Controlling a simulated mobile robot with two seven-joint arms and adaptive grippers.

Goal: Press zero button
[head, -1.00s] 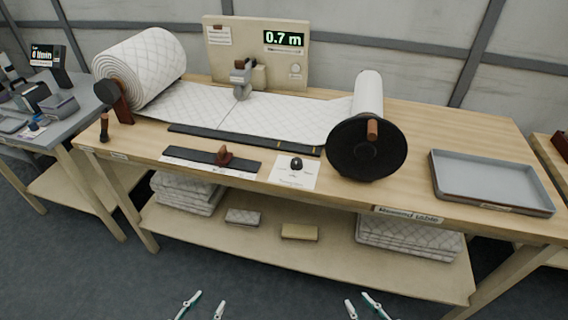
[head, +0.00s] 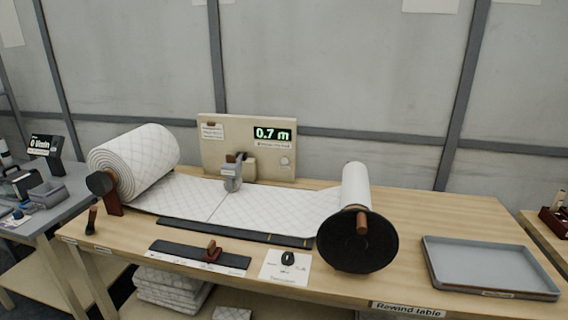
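The beige counter panel (head: 212,152) stands upright at the back of the rewind table. Its display (head: 272,134) reads 0.7 m in green. A small round pale button (head: 285,162) sits on the panel below the display, at its right; any marking on it is too small to read. A grey metering device (head: 233,174) stands in front of the panel over the quilted wadding sheet (head: 265,207). Neither of my grippers is in view.
A large wadding roll (head: 135,165) is at the table's left. A smaller roll with a black disc (head: 358,241) and crank handle stands right of centre. A grey tray (head: 488,265) lies at the right. A dark bar (head: 200,254) and a card (head: 286,268) lie near the front edge.

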